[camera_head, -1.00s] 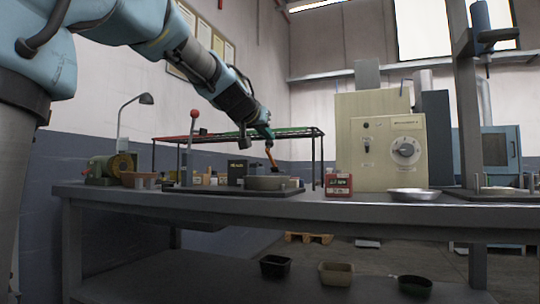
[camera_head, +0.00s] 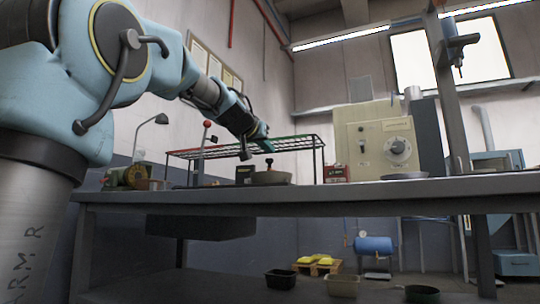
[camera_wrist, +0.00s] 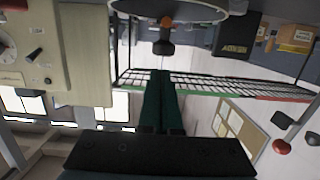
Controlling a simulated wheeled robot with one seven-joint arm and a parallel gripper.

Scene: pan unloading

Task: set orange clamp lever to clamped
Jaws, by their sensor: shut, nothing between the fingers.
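The clamp lever's orange part (camera_wrist: 166,21) shows at the top of the wrist view, with a dark knob-like end (camera_wrist: 164,46), against a round grey pan (camera_wrist: 205,12). The wrist view looks upside down. In the head view the pan (camera_head: 268,179) sits on the bench with a small dark upright piece (camera_head: 269,164) at it; no orange is clear there. My gripper (camera_head: 267,147) is just above that piece, its green fingers shut and empty. The fingers (camera_wrist: 163,80) point toward the lever, with a visible gap in the wrist picture. Whether the lever is clamped cannot be told.
A red-knobbed lever (camera_head: 207,124) stands left of the pan. A wire rack (camera_head: 300,144) lies behind. A red box (camera_head: 335,173), a beige control box (camera_head: 378,145) and a shallow dish (camera_head: 404,176) are to the right on the bench (camera_head: 330,197).

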